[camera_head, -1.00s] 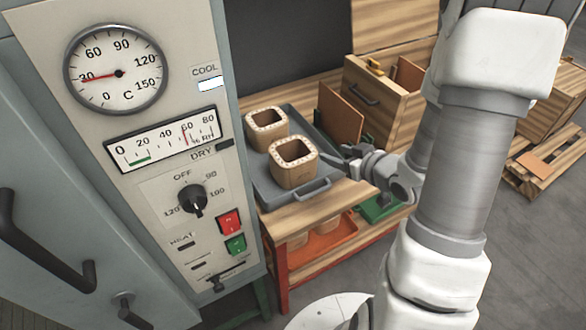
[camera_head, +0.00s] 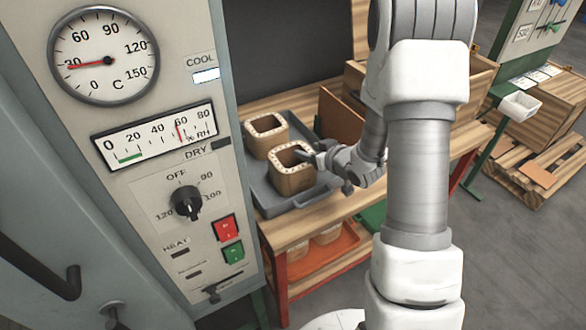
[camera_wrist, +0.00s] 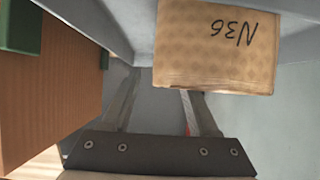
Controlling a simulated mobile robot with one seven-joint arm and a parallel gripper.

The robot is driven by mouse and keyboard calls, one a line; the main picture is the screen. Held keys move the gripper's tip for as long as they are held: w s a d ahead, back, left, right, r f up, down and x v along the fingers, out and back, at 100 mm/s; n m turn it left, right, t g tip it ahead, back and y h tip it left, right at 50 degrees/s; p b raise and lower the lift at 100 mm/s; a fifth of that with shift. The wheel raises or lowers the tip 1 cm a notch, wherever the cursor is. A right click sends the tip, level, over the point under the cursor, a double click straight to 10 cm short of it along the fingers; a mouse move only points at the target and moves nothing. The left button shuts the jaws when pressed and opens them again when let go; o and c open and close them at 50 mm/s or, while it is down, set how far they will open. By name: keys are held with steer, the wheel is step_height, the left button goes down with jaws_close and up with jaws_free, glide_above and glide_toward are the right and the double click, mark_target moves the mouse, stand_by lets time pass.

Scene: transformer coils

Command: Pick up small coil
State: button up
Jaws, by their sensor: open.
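Two square, hollow, tan coils with dotted rims stand upright on a grey tray (camera_head: 318,193). The front coil (camera_head: 291,180) is nearer my gripper, and the rear coil (camera_head: 266,137) is behind it to the left. They look alike in size; I cannot tell which is the small one. My gripper (camera_head: 312,154) is open at the front coil's right rim. In the wrist view, a coil wall marked "N36" (camera_wrist: 215,50) hides the end of the right finger; the left finger (camera_wrist: 122,105) shows left of it. Whether a finger touches the coil is unclear.
A grey control cabinet (camera_head: 150,235) stands close on the left. A brown board (camera_head: 339,130) stands right of the tray; a brown panel (camera_wrist: 50,85) fills the wrist view's left side. An orange tray (camera_head: 325,252) is on the lower shelf.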

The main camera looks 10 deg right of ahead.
steer(key=shift+w+a+f, duration=0.1)
steer(key=shift+w+f, duration=0.05)
steer(key=shift+w, duration=0.1)
jaws_close()
stand_by(1.3)
